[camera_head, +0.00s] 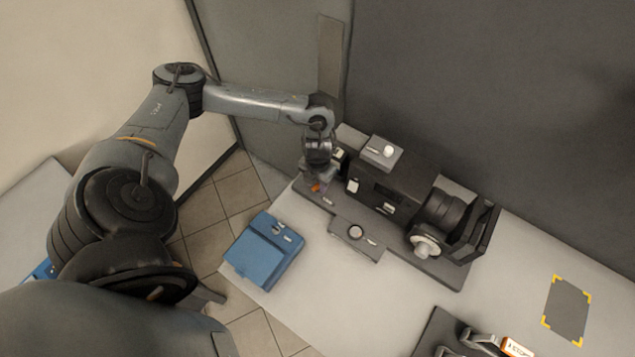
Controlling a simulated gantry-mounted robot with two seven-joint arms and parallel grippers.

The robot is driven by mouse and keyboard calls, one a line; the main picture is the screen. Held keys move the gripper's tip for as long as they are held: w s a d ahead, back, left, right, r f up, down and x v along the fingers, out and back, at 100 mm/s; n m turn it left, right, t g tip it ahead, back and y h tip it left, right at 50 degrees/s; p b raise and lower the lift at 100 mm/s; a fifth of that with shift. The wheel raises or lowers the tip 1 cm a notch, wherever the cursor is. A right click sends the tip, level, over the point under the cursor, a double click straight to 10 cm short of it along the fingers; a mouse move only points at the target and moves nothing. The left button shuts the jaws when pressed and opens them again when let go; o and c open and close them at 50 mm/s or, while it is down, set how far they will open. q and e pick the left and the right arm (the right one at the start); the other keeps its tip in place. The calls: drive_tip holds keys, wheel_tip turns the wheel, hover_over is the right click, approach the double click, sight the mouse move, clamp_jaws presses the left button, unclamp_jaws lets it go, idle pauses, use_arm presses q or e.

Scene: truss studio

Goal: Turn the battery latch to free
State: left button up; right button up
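A dark cine camera (385,188) stands on a long dark base plate (425,262) on the pale table, with its lens and matte box toward the right. My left gripper (316,182) points down at the camera's left rear end. A small orange part shows at its tip; I cannot tell whether it belongs to the gripper or to a latch. The gripper covers most of that rear end, so the battery latch is not clearly visible. The fingers are too small and hidden to tell open from shut. My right gripper is not in view.
A blue case (262,258) lies at the table's left edge. A grey pad with yellow corners (567,309) lies at the right. A dark tray (440,338) with an orange-labelled item (515,348) is at the bottom. A dark wall stands behind the camera.

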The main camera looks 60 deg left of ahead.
use_arm(q)
drive_tip(key=shift+f, duration=0.2)
clamp_jaws()
drive_tip(key=shift+r, duration=0.1)
